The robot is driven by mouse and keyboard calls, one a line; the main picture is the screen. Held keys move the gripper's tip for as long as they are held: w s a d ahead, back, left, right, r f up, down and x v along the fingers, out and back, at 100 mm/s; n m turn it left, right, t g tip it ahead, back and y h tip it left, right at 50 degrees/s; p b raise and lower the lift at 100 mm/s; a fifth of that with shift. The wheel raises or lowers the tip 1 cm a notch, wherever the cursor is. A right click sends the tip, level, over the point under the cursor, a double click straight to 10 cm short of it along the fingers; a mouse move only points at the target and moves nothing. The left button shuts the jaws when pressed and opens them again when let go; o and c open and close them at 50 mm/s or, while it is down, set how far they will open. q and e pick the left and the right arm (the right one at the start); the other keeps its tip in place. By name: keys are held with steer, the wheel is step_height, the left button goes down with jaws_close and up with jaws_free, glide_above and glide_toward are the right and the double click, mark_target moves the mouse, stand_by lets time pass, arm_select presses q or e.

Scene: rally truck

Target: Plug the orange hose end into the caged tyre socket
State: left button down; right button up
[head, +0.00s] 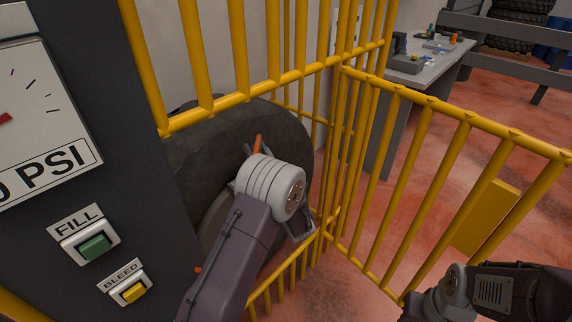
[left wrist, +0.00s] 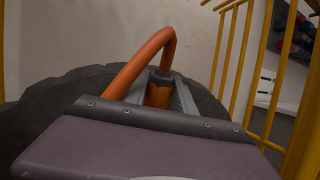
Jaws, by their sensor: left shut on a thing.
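The orange hose (head: 258,143) shows as a short piece just past my left wrist in the head view. In the left wrist view the orange hose (left wrist: 145,62) arches up and over, and its end goes down between the fingers of my left gripper (left wrist: 161,88), which is shut on it. In the head view this gripper (head: 249,150) is mostly hidden behind its wrist, in front of the black tyre (head: 285,130) inside the yellow cage. The tyre also shows in the left wrist view (left wrist: 45,115). I cannot make out the socket. My right gripper is out of view.
Yellow cage bars (head: 245,95) stand around the tyre, and an open-looking barred panel (head: 450,120) reaches right. A dark panel with a green FILL button (head: 94,247) and yellow BLEED button (head: 134,292) stands left. A grey workbench (head: 425,65) is behind.

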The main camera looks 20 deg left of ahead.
arm_select(q)
steer(key=shift+s+a+f+y, duration=0.15)
steer(key=shift+a+y, duration=0.15)
steer(key=shift+a, duration=0.25)
steer(key=f+b, duration=0.1)
steer(key=a+f+b, duration=0.1)
steer(key=f, duration=0.1)
steer(key=f+b, duration=0.2)
steer(key=shift+w+a, duration=0.2)
steer(key=shift+w, duration=0.1)
steer(key=shift+w+a+f, duration=0.1)
steer(key=shift+a+f, duration=0.05)
steer(key=shift+f, duration=0.15)
steer(key=shift+r, duration=0.1)
stand_by(0.7)
steer(key=shift+f, duration=0.2)
steer(key=shift+a+f+b, duration=0.15)
steer(key=shift+f+b, duration=0.2)
